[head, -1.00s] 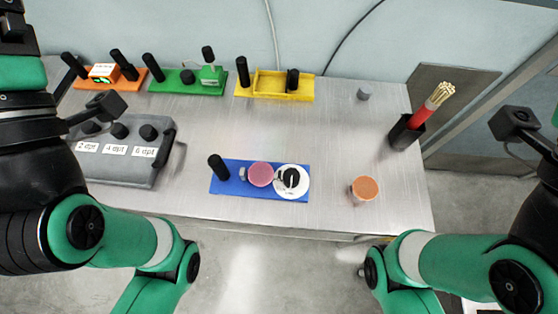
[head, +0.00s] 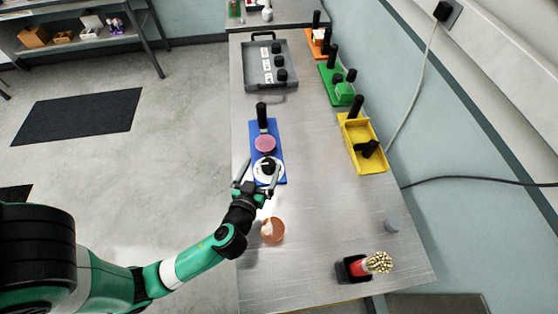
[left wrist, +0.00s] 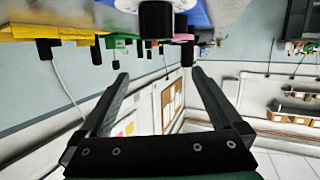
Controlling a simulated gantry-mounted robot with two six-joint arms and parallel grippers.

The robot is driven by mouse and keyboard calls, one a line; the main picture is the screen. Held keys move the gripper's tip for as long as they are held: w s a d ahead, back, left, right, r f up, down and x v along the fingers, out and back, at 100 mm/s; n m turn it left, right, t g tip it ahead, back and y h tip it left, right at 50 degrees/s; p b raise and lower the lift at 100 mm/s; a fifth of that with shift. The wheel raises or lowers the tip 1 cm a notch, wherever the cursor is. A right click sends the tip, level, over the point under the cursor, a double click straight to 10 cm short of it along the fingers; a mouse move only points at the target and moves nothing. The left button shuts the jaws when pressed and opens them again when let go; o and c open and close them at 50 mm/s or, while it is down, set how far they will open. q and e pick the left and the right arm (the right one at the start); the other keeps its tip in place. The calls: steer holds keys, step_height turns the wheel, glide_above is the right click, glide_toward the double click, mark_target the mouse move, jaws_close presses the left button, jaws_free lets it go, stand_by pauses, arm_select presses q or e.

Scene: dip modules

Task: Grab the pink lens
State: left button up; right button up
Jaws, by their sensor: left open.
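The pink lens (head: 265,143) is a round pink disc on the blue module (head: 277,130), between a black post and a white dial with a black knob (head: 267,166). My left gripper (head: 261,169) is open, its fingers apart at the white dial end of the module, just short of the pink lens. In the left wrist view both fingers (left wrist: 160,72) are spread with nothing between them. A black knob (left wrist: 155,20) shows beyond them at the top edge. My right gripper is not in view.
An orange lens (head: 272,231) stands near my left wrist. A grey case (head: 253,80) lies beyond the blue module. Orange, green (head: 335,88) and yellow (head: 373,157) modules line the wall side. A black holder (head: 351,269) stands at the near end. The table's middle is clear.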

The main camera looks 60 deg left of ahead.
mark_target(265, 142)
arm_select(q)
steer(key=s+a, duration=0.1)
steer(key=s+f, duration=0.1)
steer(key=shift+s+a+f+m, duration=0.2)
steer(key=shift+s+a+m, duration=0.1)
steer(key=shift+s+a, duration=0.1)
steer(key=shift+a, duration=0.15)
steer(key=shift+w+f, duration=0.2)
steer(key=shift+w, duration=0.05)
steer(key=x, duration=1.1)
steer(key=shift+f, duration=0.1)
steer(key=c, duration=1.1)
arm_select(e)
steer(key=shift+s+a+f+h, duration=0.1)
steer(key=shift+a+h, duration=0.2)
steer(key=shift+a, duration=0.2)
